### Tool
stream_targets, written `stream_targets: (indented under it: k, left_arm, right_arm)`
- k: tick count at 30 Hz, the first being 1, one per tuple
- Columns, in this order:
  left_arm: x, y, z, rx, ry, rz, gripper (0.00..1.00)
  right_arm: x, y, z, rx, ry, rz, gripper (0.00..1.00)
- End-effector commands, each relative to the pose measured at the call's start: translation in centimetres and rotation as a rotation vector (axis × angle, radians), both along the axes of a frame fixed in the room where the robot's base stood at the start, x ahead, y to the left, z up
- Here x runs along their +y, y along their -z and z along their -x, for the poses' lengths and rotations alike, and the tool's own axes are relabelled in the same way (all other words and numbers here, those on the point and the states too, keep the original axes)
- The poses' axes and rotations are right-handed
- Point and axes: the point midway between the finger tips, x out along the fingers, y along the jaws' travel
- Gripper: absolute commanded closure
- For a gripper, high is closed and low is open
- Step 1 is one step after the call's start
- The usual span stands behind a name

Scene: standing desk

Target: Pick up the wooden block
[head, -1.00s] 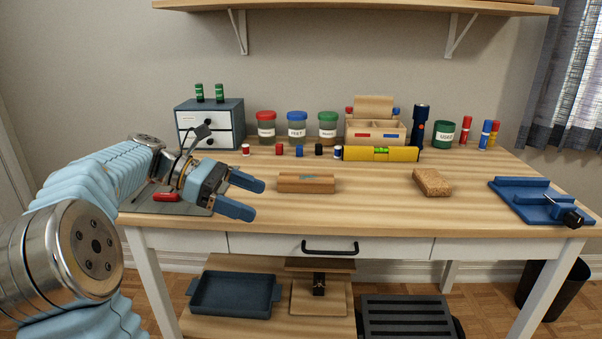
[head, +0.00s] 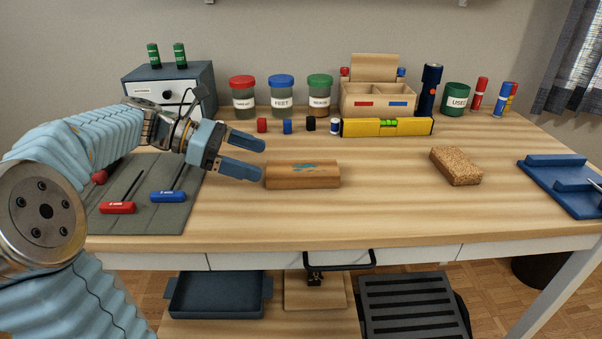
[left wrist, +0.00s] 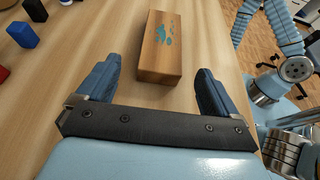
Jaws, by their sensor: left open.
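The wooden block (head: 303,175) lies flat on the desk, brown with a blue-green mark on its top. It also shows in the left wrist view (left wrist: 160,50), just beyond and between my spread fingers. My left gripper (head: 256,159) is open and empty, its fingertips close to the block's left end in the head view. In the left wrist view my left gripper (left wrist: 153,85) has one finger on each side of the block's near end line. My right gripper is not in view.
A yellow level (head: 387,127), small batteries and lidded jars (head: 281,96) stand behind the block. A cork block (head: 456,166) and a blue fixture (head: 565,180) lie to the right. A grey mat (head: 145,215) with screwdrivers lies left. The desk front is clear.

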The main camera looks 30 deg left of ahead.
Motion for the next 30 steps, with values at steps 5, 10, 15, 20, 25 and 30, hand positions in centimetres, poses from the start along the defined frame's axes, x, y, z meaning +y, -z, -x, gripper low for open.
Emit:
stream_targets:
  k: [5, 10, 15, 20, 25, 30]
  left_arm:
    - [-1.6, 0.8, -1.0, -0.001, 0.000, 0.001, 0.06]
    - [-3.1, 1.7, -1.8, 0.000, 0.001, 0.001, 0.06]
    - [-5.3, 2.8, -2.9, 0.001, 0.001, 0.002, 0.06]
    - [-5.9, 3.1, -3.4, 0.000, -0.001, 0.000, 0.06]
    - [-5.9, 3.1, -3.4, 0.000, -0.001, 0.000, 0.08]
    - [-5.9, 3.1, -3.4, 0.000, -0.001, 0.000, 0.34]
  right_arm:
    - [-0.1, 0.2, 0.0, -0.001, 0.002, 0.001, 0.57]
    - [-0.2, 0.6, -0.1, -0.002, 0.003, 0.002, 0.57]
    - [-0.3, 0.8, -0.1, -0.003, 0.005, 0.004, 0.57]
    - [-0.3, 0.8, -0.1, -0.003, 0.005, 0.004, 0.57]
    - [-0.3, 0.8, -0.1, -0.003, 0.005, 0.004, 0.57]
    - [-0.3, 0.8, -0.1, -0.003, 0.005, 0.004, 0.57]
